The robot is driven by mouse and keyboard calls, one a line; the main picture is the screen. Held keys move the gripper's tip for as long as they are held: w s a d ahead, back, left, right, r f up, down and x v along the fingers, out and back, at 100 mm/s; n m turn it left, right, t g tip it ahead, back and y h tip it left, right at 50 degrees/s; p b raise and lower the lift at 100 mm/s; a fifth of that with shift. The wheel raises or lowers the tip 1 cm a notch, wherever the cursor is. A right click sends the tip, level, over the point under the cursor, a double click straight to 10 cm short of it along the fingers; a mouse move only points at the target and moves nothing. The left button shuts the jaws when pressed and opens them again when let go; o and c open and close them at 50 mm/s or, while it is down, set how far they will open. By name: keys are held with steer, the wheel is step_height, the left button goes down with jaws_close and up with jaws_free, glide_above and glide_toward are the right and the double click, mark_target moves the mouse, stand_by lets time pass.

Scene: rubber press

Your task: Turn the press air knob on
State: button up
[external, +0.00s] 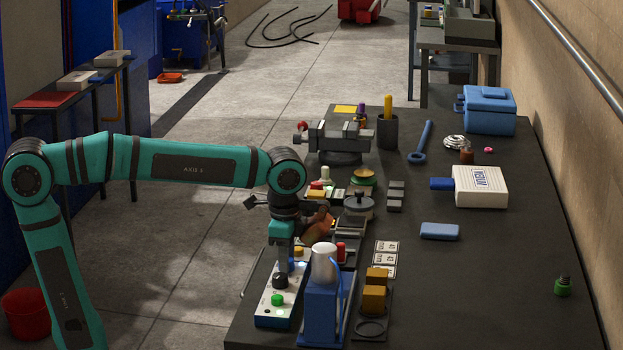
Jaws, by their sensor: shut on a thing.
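A pale control box (265,315) stands at the near left edge of the dark bench. It carries a black knob (280,282), a green button (277,300) and a yellow-orange button (298,252). My gripper (282,272) points straight down from above and is shut on the black knob, which I take to be the press air knob. The fingers hide the top of the knob, and I cannot tell which way it is turned.
A blue stand with a pale cylinder (324,263) is close to the right of my gripper. Orange blocks (374,298) and white cards (385,258) lie beyond it. A grey vise (340,140) stands farther back. The bench's right middle (490,260) is mostly clear.

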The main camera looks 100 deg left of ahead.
steer(key=shift+r, duration=0.1)
steer(key=o, duration=1)
steer(key=shift+c, duration=0.2)
step_height(320, 180, up, 17)
steer(key=d, duration=0.1)
steer(key=shift+r, duration=0.15)
steer(key=s+d+f+t, duration=0.1)
steer(key=s+d+t, duration=0.4)
steer(key=d+t, duration=0.3)
steer(key=s+d+f+t, duration=0.1)
steer(key=s+d+t, duration=0.4)
steer(key=d+t, duration=0.4)
steer(key=shift+d+n+h, duration=0.3)
steer(key=shift+d+n, duration=0.1)
steer(key=shift+d, duration=0.5)
